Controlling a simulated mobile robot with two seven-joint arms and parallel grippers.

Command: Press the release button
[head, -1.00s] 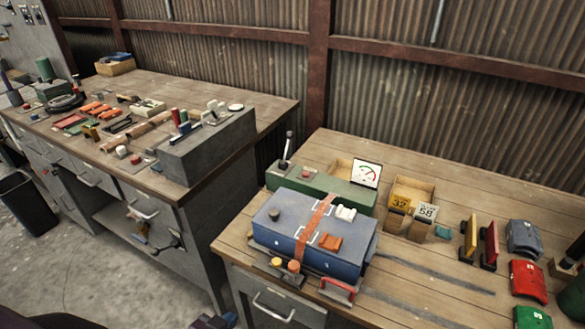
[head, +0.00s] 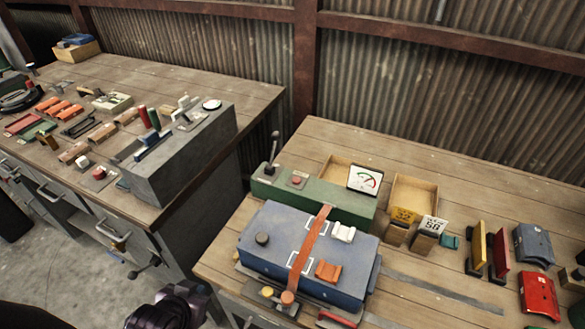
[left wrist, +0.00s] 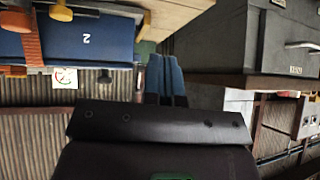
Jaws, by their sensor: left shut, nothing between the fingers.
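Several button-like parts show, and I cannot read which is the release button. A red button (head: 297,181) sits on the green box (head: 330,205). An orange button (head: 287,298) and a yellow button (head: 267,291) stand at the front edge of the blue box (head: 275,270). A black knob (head: 262,238) is on the blue box's top. My left gripper (left wrist: 166,80) is shut and empty, apart from all of these; its dark body shows at the bottom of the head view, left of the right bench. My right gripper is not in view.
A grey block (head: 190,160) and a red button on a plate (head: 99,173) are on the left bench. A lever (head: 272,150) and a gauge (head: 364,179) rise by the green box. Wooden trays (head: 414,192) stand behind. A gap separates the benches.

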